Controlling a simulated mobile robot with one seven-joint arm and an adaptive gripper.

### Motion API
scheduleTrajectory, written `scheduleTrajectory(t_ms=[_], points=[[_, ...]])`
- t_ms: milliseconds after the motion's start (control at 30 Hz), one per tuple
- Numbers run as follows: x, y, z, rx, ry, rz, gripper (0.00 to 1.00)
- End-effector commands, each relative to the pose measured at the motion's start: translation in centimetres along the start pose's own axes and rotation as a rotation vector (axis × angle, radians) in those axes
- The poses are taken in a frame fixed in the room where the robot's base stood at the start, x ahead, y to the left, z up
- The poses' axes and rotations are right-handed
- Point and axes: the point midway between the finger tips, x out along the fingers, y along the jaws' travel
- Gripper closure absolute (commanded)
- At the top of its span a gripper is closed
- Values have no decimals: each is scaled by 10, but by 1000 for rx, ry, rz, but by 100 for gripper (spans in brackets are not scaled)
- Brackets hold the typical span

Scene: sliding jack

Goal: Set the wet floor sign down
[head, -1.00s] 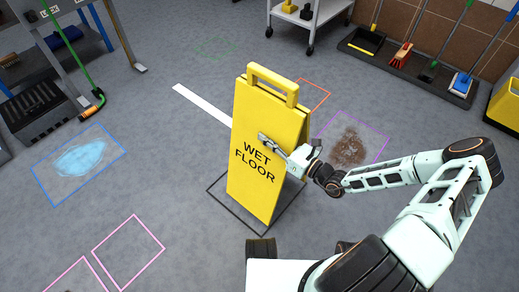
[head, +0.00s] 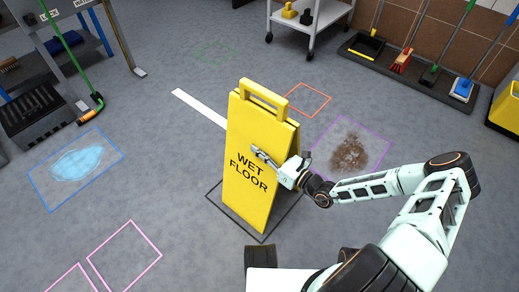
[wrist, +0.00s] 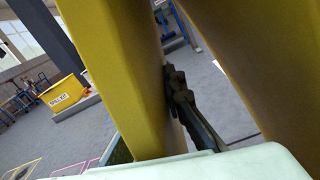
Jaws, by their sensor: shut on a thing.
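The yellow wet floor sign (head: 247,195) stands upright, leaning slightly, in the middle of the head view, over a black outlined square (head: 291,213) on the floor. Whether its feet touch the floor is hard to tell. My gripper (head: 264,158) is shut on the sign's right edge, with one finger across the front panel beside the lettering. In the wrist view, the yellow panels of the sign (wrist: 120,75) fill much of the picture, and a dark finger (wrist: 188,105) lies against the inner side of one panel.
A blue outline (head: 110,170) around a puddle lies to the left. A purple outline around a brown dirt patch (head: 349,153) lies to the right. Pink outlines (head: 130,262) are at the front left. A wheeled cart (head: 325,20) and a tool rack (head: 415,70) stand at the back.

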Motion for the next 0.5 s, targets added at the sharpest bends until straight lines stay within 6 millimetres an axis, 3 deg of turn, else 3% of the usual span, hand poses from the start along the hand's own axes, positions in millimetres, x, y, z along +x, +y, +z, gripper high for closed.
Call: scheduleTrajectory(t_ms=[67, 100, 267, 500], points=[[1, 0, 0, -2, -6, 2, 100], [0, -1, -4, 0, 1, 0, 90], [0, 0, -3, 0, 1, 0, 73], [0, 0, -3, 0, 1, 0, 73]])
